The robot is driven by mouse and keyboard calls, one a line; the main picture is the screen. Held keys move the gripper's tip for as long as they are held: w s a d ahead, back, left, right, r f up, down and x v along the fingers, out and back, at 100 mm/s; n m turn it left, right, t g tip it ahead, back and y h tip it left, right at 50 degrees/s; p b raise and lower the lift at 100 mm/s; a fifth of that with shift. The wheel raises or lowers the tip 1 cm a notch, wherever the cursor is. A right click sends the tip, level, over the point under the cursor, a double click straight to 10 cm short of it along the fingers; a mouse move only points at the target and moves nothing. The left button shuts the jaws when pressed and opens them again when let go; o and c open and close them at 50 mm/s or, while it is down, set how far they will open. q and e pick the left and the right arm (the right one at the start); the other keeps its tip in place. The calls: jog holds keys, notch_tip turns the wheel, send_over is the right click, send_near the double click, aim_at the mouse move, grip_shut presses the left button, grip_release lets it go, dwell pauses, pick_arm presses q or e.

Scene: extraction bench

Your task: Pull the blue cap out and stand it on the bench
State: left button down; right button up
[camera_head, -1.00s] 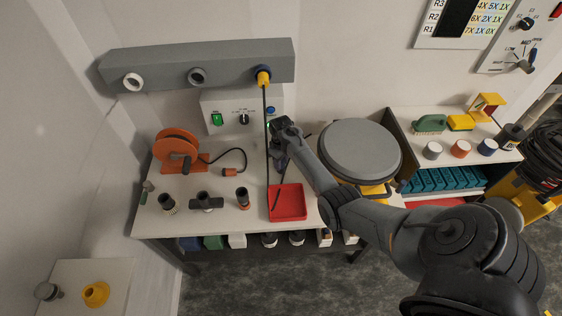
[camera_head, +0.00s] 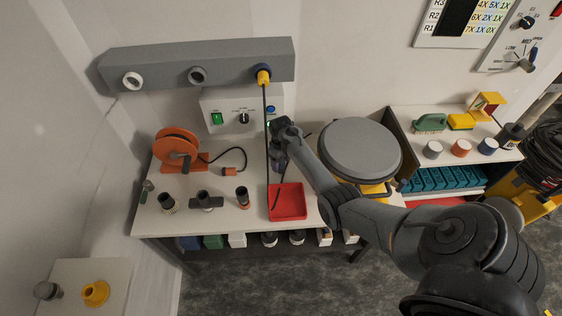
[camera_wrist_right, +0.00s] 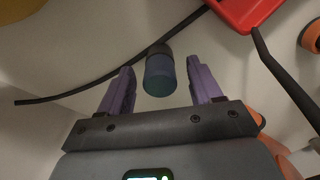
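My right gripper (camera_head: 279,164) is over the bench, left of the round grey lid and above the red tray. In the right wrist view my right gripper (camera_wrist_right: 159,78) is open, with a purple pad on each side. A short cylinder (camera_wrist_right: 159,75) with a blue-teal lower end and a darker top lies between the pads, with a gap on both sides. It looks like the blue cap. I cannot tell whether it is seated in something. In the head view the gripper mostly hides that spot. My left gripper is not in view.
The bench (camera_head: 225,165) holds a red tray (camera_head: 288,215), an orange reel (camera_head: 176,147) and several dark fittings. A black hose hangs from the yellow connector (camera_head: 263,77), passing close to my right gripper. The round grey lid (camera_head: 360,148) stands to the right.

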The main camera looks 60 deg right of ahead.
notch_tip(320, 180, up, 10)
jog(key=shift+f+p, duration=0.15)
jog(key=shift+p, duration=1.1)
jog(key=shift+r, duration=0.6)
